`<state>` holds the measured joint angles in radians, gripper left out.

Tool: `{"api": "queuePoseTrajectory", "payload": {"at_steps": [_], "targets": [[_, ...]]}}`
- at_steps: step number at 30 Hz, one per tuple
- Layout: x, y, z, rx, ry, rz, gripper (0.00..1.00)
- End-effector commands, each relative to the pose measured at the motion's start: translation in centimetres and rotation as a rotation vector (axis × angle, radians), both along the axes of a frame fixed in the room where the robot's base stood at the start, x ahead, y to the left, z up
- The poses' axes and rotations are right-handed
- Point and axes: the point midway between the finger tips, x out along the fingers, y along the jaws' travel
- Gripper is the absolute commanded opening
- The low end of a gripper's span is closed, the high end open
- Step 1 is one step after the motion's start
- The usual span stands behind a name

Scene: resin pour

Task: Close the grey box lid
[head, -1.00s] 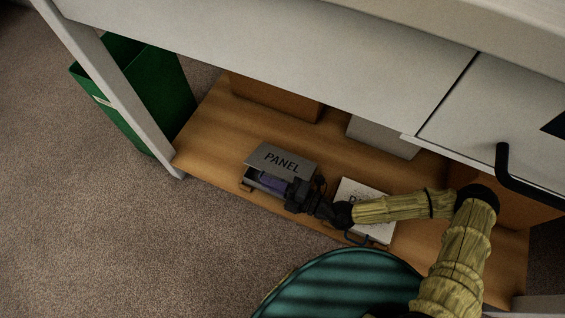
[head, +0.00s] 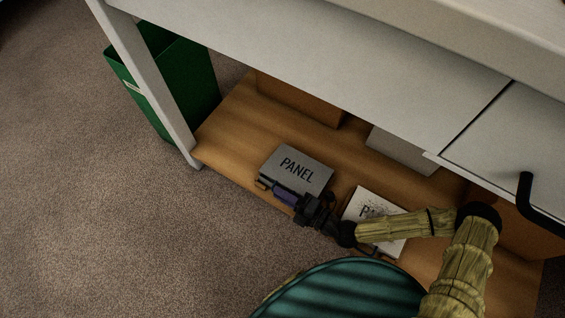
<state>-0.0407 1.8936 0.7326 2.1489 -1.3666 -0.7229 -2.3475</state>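The grey box lid (head: 312,179), marked PANEL, lies over the grey box on the low wooden shelf. It looks flat or nearly flat. No dark gap shows beneath it, but my gripper hides much of the box's front edge, so I cannot tell whether it is fully down. My gripper (head: 274,191), dark with a blue-purple part, is at the near front edge of the box, just below the lid in the picture. Its fingertips are too small and dark to show whether they are open or whether they touch the lid.
A white box (head: 392,236) with a printed top lies on the shelf to the right, partly behind my arm. Brown (head: 300,103) and grey (head: 398,152) boxes stand further back. A white table overhangs the shelf. A green bin (head: 180,85) stands left; carpet in front is clear.

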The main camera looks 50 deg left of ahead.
Motion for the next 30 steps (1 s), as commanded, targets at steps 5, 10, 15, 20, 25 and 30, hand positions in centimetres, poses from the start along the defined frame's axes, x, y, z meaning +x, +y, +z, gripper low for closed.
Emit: {"api": "queuePoseTrajectory", "payload": {"at_steps": [5, 10, 15, 20, 25, 30], "targets": [[0.0, 0.0, 0.0, 0.001, 0.000, 0.000, 0.29], [-0.1, 0.0, 0.1, 0.002, 0.001, 0.002, 0.29], [-0.1, 0.0, 1.0, 0.003, 0.001, 0.003, 0.29], [-0.1, 0.0, 2.9, 0.004, 0.000, 0.004, 0.29], [-0.1, 0.0, 5.5, 0.002, 0.000, 0.003, 0.29], [-0.1, 0.0, 8.1, 0.002, -0.001, 0.003, 0.29]]}}
